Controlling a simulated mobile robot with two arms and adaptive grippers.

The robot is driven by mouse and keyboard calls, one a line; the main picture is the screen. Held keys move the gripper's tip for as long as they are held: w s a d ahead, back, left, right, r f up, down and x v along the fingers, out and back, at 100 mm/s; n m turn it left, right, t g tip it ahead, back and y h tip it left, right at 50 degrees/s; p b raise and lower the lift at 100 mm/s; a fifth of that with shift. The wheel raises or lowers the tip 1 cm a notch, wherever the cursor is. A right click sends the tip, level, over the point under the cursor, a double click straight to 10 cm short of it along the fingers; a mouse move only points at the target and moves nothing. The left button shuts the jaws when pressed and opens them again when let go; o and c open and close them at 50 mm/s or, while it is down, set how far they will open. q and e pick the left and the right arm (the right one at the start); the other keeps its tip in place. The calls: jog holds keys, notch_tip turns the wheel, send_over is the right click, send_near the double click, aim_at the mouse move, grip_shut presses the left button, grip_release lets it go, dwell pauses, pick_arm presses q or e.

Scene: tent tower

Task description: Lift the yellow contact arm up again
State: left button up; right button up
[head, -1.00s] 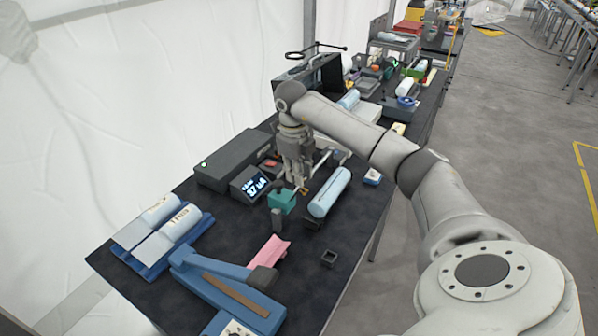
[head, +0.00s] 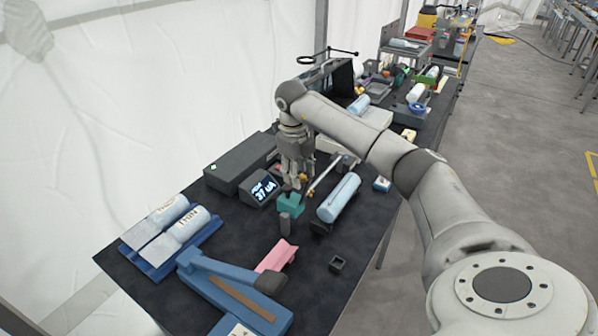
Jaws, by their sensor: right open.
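My right gripper (head: 297,182) points down over the dark bench, just behind the teal block (head: 291,205), and its jaws are open. A small yellow-orange piece (head: 303,178) shows at the fingers; it may be part of the yellow contact arm, but I cannot tell whether the fingers touch it. A thin pale rod (head: 324,177) slants beside the gripper, its near end low by the light blue cylinder (head: 338,198). The gripper partly hides this area. My left gripper is not in view.
A lit meter (head: 263,188) stands left of the gripper, before a long dark grey box (head: 240,163). Two cylinders lie on a blue rack (head: 165,263) at left.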

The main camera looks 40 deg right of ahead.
jog(key=shift+s+r, duration=0.1)
jog(key=shift+d+r, duration=0.1)
jog(key=shift+r, duration=0.15)
notch_tip(320, 180, up, 11)
jog(key=a, duration=0.1)
jog(key=shift+a, duration=0.25)
jog(key=shift+r, duration=0.1)
